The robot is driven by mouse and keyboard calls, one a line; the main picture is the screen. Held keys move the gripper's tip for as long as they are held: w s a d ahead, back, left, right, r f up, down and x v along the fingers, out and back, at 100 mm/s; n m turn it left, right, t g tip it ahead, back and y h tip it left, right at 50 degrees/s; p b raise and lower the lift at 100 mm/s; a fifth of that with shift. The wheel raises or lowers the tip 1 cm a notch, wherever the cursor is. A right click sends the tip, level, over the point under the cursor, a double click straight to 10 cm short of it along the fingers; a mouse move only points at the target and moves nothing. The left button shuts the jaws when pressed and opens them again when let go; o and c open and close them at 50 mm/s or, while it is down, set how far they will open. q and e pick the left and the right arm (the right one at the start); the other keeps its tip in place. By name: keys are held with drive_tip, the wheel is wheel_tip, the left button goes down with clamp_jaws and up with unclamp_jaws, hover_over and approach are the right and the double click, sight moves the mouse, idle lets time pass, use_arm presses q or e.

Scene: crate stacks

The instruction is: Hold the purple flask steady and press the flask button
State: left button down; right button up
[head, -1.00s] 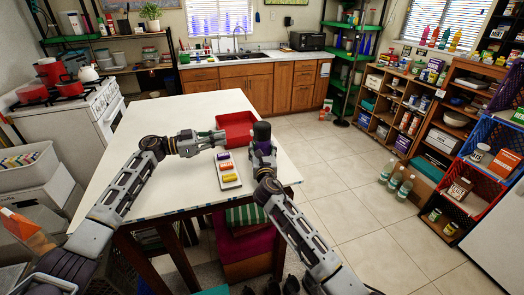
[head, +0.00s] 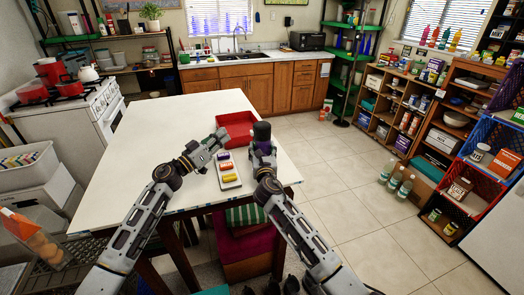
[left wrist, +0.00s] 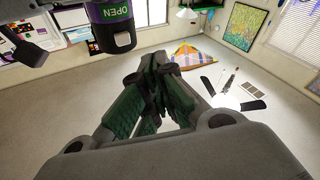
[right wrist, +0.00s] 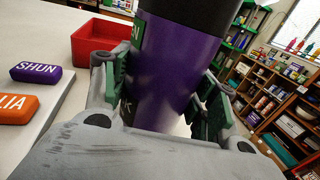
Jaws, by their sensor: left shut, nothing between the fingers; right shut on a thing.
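The purple flask (head: 263,146) stands upright near the right edge of the white table (head: 170,125), with a dark cap. It fills the middle of the right wrist view (right wrist: 175,75), its upper part cut off. My right gripper (right wrist: 160,100) is shut around its body, a green-padded finger on each side.
A red tray (head: 234,121) lies just behind the left gripper. The table's left part is clear. The table's right edge is close to the flask.

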use_arm(q)
drive_tip(key=shift+s+a+r+n+t+y, duration=0.1)
drive_tip(key=shift+s+a+n+t+y, duration=0.1)
drive_tip(key=shift+a+n+t+y, duration=0.35)
drive_tip(key=shift+s+a+r+n+t+y, duration=0.15)
drive_tip(key=shift+a+n+t+y, duration=0.15)
drive_tip(key=shift+n+t+y, duration=0.55)
drive_tip(key=shift+s+a+r+n+t+y, duration=0.1)
drive_tip(key=shift+s+a+n+t+y, duration=0.2)
drive_tip(key=shift+n, duration=0.7)
drive_tip(key=shift+w, duration=0.15)
drive_tip(key=w+d, duration=0.2)
drive_tip(key=d, duration=0.6)
drive_tip(key=shift+w+d, duration=0.15)
drive_tip(key=shift+w+d, duration=0.2)
drive_tip(key=shift+d, duration=0.5)
idle(1.1)
drive_tip(key=shift+a, duration=0.15)
drive_tip(key=shift+s+a, duration=0.2)
drive_tip(key=shift+a, duration=0.35)
drive_tip(key=shift+a, duration=0.1)
idle(0.3)
drive_tip(key=shift+s+a, duration=0.3)
drive_tip(key=shift+a, duration=0.65)
drive_tip(key=shift+s+a, duration=0.25)
drive_tip(key=shift+a, duration=0.65)
drive_tip(key=shift+s+a, duration=0.3)
drive_tip(key=shift+a, duration=0.65)
